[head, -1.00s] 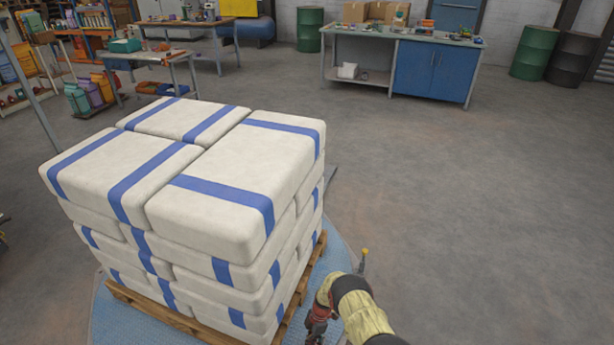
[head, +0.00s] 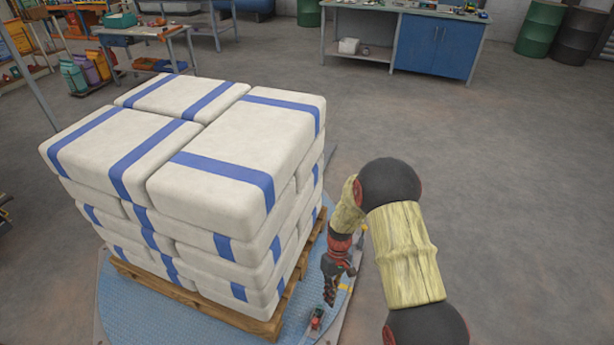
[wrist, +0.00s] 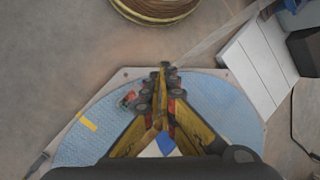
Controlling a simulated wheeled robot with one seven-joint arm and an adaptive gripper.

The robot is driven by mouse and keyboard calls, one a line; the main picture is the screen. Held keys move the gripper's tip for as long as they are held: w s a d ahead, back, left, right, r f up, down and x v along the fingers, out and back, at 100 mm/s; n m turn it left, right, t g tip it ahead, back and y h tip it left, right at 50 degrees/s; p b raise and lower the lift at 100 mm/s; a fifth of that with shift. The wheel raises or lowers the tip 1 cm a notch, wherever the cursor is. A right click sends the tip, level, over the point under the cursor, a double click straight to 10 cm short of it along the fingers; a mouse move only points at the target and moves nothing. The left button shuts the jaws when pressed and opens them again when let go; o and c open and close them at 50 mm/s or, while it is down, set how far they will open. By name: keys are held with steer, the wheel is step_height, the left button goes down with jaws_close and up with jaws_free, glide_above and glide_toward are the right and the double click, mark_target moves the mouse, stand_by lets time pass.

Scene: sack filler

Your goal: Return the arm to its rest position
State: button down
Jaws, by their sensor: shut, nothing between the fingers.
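My gripper (head: 330,296) points down beside the right side of the sack stack, above the blue plate (head: 150,310). Its fingers are shut with nothing between them. In the wrist view my gripper (wrist: 163,80) shows its fingertips together over the blue plate (wrist: 215,100). My arm is raised and bent, with the elbow to the right of the stack in the head view. The stacked white sacks (head: 225,178) with blue bands stand on a wooden pallet (head: 262,326), clear of the gripper.
A small red and dark object (head: 317,318) lies on the plate below the gripper; it also shows in the wrist view (wrist: 127,99). A workbench with a blue cabinet (head: 432,46) and green drums (head: 540,28) stand at the back. The floor on the right is clear.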

steer(key=s+d+r+m+t, duration=0.2)
steer(key=s+r, duration=0.5)
steer(key=r, duration=0.9)
steer(key=s+d+r+m+t+p, duration=0.1)
steer(key=s+d+r+t, duration=0.3)
steer(key=r, duration=1.2)
steer(key=s+d+r+m+t+h+p, duration=0.1)
steer(key=s+d+r+m+t, duration=0.2)
steer(key=s+r, duration=0.7)
step_height(320, 180, up, 6)
steer(key=shift+s+d+r+t, duration=0.15)
steer(key=shift+d+t, duration=0.45)
steer(key=shift+d, duration=0.35)
